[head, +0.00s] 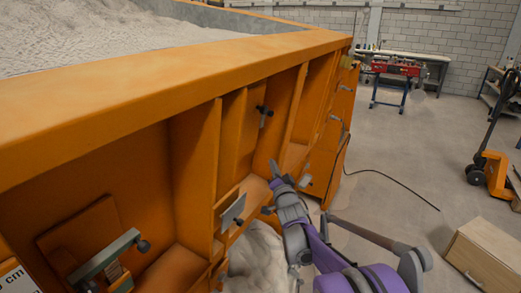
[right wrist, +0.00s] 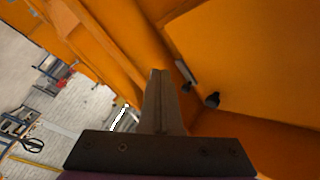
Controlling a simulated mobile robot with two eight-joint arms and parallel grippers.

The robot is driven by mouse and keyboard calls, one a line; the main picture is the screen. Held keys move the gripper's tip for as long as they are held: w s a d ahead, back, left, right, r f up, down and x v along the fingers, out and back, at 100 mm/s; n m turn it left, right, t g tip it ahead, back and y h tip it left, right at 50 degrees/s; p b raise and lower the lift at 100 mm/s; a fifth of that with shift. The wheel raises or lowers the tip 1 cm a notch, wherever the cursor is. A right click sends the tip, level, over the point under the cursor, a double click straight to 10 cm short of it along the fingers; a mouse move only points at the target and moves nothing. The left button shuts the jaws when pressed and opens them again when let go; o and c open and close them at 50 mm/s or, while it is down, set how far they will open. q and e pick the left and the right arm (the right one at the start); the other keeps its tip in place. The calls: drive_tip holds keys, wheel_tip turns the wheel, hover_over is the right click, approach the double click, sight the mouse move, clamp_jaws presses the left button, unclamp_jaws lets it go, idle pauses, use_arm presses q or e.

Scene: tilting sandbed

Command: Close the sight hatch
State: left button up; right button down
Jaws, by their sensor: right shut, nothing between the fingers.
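The orange sandbed (head: 180,82) fills the left and middle of the head view, with recessed bays along its side. I cannot tell for certain which panel is the sight hatch. One orange panel in a bay carries a grey bar with a black knob (head: 264,111). A similar black knob (right wrist: 212,100) and grey piece show beside an orange panel (right wrist: 250,55) in the right wrist view. My right gripper (head: 275,174) is shut and empty, at the bay's lower opening; its fingers also show in the right wrist view (right wrist: 160,95). My left gripper is out of view.
A grey plate (head: 232,212) juts from the side, and a grey bar with a knob (head: 105,256) is at lower left. Pale sand (head: 258,258) is piled below. A wooden box (head: 490,250) and orange pallet truck (head: 490,170) stand right; floor between is mostly clear.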

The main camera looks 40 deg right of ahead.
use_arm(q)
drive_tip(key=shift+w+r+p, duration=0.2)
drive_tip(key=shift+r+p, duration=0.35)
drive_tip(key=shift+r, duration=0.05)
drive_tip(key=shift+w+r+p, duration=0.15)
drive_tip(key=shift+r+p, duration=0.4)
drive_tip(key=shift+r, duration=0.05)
use_arm(e)
drive_tip(key=w+d+r+m, duration=0.1)
drive_tip(key=w+d+m, duration=0.2)
drive_tip(key=w+m, duration=0.7)
drive_tip(key=shift+w+d+r, duration=0.2)
drive_tip(key=shift+w+d, duration=0.1)
drive_tip(key=shift+w, duration=0.3)
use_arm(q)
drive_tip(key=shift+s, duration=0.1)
use_arm(e)
drive_tip(key=shift+d, duration=0.1)
